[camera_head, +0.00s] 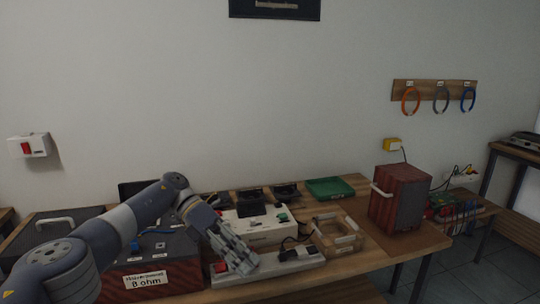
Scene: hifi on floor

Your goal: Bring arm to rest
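My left arm (125,225) comes in from the left and reaches over the table. My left gripper (240,256) points down and to the right, in front of the white box (265,232) and above or at the white power strip (290,262). I see no object in it. Its fingers look close together, but I cannot tell whether it is open or shut, or whether it touches anything. My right arm and gripper are not in view.
A dark speaker box (150,283) labelled 8 ohm stands under my arm. The table also holds a green tray (330,188), a clear box (337,232) and a reddish-brown speaker box (400,198). Bare wood (340,290) shows at the front edge.

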